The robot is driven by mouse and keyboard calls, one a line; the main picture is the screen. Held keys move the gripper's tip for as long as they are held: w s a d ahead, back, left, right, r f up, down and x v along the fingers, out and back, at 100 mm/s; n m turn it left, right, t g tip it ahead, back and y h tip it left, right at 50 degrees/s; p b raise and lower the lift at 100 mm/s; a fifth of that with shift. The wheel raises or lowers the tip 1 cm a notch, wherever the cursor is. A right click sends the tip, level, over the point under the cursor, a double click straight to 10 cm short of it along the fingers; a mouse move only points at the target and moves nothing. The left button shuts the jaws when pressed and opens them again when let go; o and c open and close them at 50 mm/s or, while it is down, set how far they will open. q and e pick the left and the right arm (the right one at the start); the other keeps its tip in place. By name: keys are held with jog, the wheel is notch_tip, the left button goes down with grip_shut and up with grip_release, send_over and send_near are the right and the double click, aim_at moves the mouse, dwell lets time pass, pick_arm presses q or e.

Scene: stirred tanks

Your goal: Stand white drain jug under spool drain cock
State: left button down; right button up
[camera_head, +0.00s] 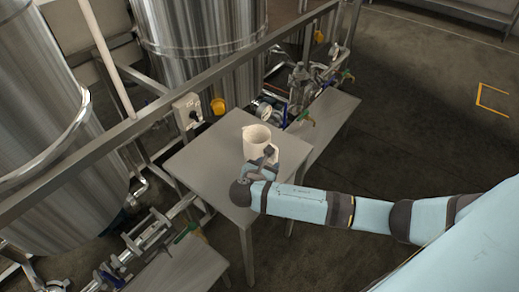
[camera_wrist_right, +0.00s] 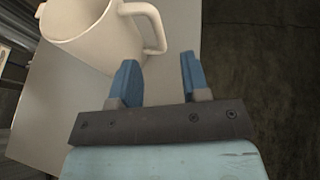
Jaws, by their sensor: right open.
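The white drain jug (camera_head: 256,139) stands upright on a grey table in the head view. It also shows at the upper left of the right wrist view (camera_wrist_right: 95,35), with its handle (camera_wrist_right: 150,28) toward the right. My right gripper (camera_head: 265,161) is at the near side of the jug in the head view. In the wrist view its two blue fingers (camera_wrist_right: 158,75) are apart and empty, just short of the handle. Which of the several drain cocks is the spool one, I cannot tell; a green-handled cock (camera_head: 306,117) sits right of the jug. My left gripper is out of view.
The grey table (camera_head: 199,160) has bare room left of the jug. Another bench (camera_head: 180,268) is at the lower left. Large steel tanks (camera_head: 190,50) and a rail stand behind.

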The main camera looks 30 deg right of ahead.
aim_at(276, 155)
jog(key=shift+r+p+x, duration=0.2)
jog(key=shift+x, duration=1.35)
jog(key=shift+r+p+x, duration=0.15)
jog(key=shift+p+x, duration=0.05)
jog(key=shift+x, duration=1.35)
jog(key=shift+w, duration=0.2)
grip_shut()
